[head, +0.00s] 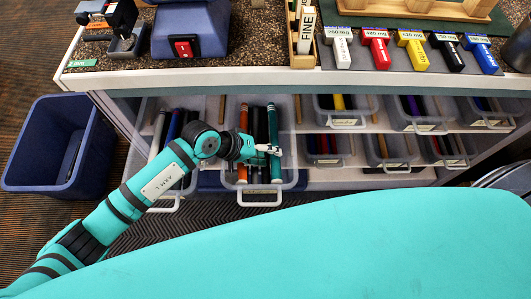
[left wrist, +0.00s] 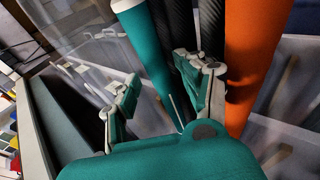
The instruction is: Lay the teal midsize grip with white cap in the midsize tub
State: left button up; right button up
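My left gripper (head: 268,149) is at that tub, over the teal grip. In the left wrist view my left gripper (left wrist: 160,98) is open, its two fingers apart on either side of the teal grip (left wrist: 152,52). The finger nearer the black grips lies close to them. The tub labels are too small to read, so I cannot tell which is the midsize tub. My right gripper is not in view.
An orange grip (head: 243,145) and black grips (head: 259,125) share the tub. Another pulled-out tub (head: 165,196) is to its left. More clear tubs (head: 345,119) fill the shelves to the right. A blue bin (head: 40,180) stands on the floor at left. The bench edge (head: 230,77) overhangs the shelves.

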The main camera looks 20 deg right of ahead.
pick_arm(q)
jog(key=shift+a+f, duration=0.15)
jog(key=shift+f, duration=0.05)
jog(key=shift+a+r, duration=0.1)
jog(key=v, duration=1.1)
jog(key=shift+w+r, duration=0.1)
jog(key=shift+r, duration=0.35)
